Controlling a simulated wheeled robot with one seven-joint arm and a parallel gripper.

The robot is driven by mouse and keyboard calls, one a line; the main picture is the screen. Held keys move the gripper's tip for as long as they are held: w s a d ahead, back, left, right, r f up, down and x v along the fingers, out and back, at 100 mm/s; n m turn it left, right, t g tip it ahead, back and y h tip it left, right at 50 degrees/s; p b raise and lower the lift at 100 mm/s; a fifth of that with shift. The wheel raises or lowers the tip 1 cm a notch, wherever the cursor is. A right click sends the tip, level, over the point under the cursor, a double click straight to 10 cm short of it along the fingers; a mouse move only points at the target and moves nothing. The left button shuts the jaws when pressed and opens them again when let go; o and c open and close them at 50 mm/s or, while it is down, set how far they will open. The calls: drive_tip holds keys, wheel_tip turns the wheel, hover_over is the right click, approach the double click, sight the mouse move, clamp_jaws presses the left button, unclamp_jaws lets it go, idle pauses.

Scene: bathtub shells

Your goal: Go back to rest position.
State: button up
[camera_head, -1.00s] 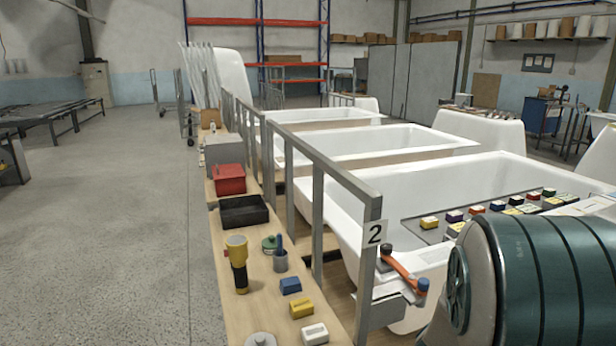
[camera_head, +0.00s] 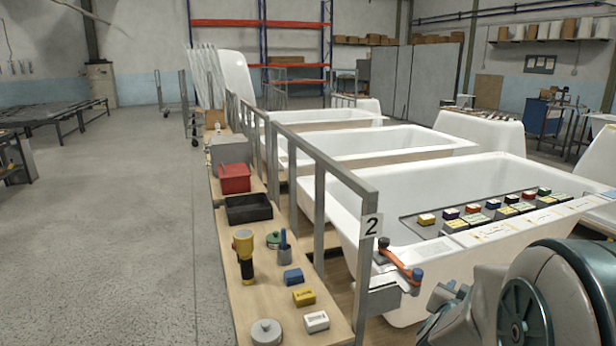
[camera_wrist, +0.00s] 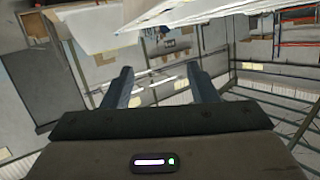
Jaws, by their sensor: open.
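My gripper (camera_wrist: 162,80) shows in the wrist view with its two fingers spread apart and nothing between them. Beyond the fingers are the hall's walls and steelwork, seen at a steep tilt, with pale panels along the top. In the head view my arm fills the lower right corner, in front of the nearest white bathtub shell (camera_head: 345,215). The gripper's fingertips cannot be made out there.
A wooden bench (camera_head: 240,300) on the left holds a yellow-black torch (camera_head: 244,258), a red bin (camera_head: 234,179), a black tray (camera_head: 248,209) and small blocks. The left floor is clear.

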drive_tip(key=s+a+r+n+g+y+p, duration=0.1)
drive_tip(key=s+a+n+y+p, duration=0.15)
drive_tip(key=a+y, duration=0.35)
drive_tip(key=s+a+r+n+g+y+p, duration=0.1)
drive_tip(key=s+a+n+g+y, duration=0.15)
drive_tip(key=a, duration=0.65)
drive_tip(key=s+a+r+n+g+p, duration=0.1)
drive_tip(key=s+n+g, duration=0.1)
drive_tip(key=s, duration=0.5)
drive_tip(key=s+a+r+n+g+p, duration=0.1)
drive_tip(key=s+a+g, duration=0.1)
drive_tip(key=s, duration=0.5)
drive_tip(key=shift+s+r+n+g+y+p, duration=0.3)
drive_tip(key=shift+s+r+n+g+y, duration=0.1)
drive_tip(key=shift+g, duration=0.35)
drive_tip(key=shift+w, duration=0.1)
drive_tip(key=shift+c, duration=0.3)
